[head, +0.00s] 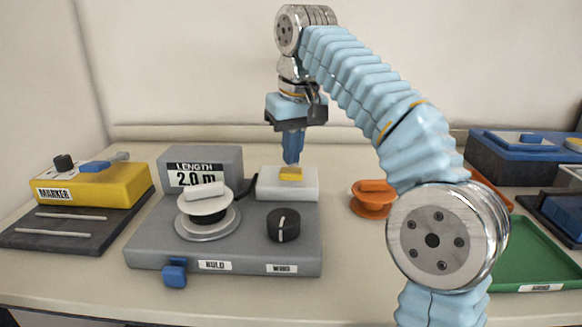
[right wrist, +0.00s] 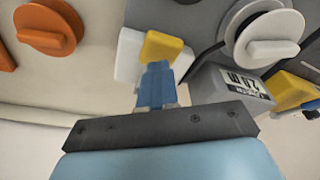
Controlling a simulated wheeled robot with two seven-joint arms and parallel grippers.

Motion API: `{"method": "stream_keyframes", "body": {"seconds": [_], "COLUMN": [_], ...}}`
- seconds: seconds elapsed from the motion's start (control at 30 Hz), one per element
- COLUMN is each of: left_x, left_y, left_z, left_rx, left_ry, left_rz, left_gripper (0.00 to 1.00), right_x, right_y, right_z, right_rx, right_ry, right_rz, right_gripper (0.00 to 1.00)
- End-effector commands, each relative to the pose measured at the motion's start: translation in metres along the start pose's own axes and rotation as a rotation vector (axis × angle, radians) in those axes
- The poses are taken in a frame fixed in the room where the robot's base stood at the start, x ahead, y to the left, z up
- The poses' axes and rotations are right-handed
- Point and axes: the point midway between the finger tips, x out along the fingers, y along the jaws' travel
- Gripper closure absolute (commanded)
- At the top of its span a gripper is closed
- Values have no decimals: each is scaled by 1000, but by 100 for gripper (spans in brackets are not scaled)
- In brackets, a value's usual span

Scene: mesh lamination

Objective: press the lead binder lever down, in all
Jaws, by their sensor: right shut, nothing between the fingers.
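A grey machine (head: 150,243) with a display reading "LENGTH 2.0 m" stands on the table. No part in view is labelled as the lead binder lever. At the machine's back right is a white block (head: 270,190) with a yellow piece (head: 291,174) on top; the block (right wrist: 128,55) and yellow piece (right wrist: 158,46) also show in the right wrist view. My right gripper (head: 291,160) points down, its blue fingers shut and empty, just over the yellow piece. I cannot tell whether they touch. My left gripper is not in view.
The machine carries a white spool (head: 205,204), a dark knob (head: 283,225) and a blue tab (head: 174,273) at its front. A yellow marker box (head: 100,187) stands left. An orange spool (head: 371,205) and a green tray (head: 530,250) lie right. My right arm hides part of the table.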

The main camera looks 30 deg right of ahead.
Motion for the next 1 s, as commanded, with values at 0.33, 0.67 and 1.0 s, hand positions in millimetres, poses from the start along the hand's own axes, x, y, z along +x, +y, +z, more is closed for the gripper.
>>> {"method": "stream_keyframes", "body": {"seconds": [0.33,0.67,1.0], "left_x": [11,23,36], "left_y": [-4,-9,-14], "left_z": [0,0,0], "left_rx": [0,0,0], "left_ry": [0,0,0], "left_rz": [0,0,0], "left_gripper": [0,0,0], "right_x": [16,33,50], "right_y": [0,0,0], "right_z": [3,7,10], "right_rx": [0,0,1], "right_ry": [0,0,-1], "right_rz": [0,1,1], "right_gripper": [100,100,100]}}
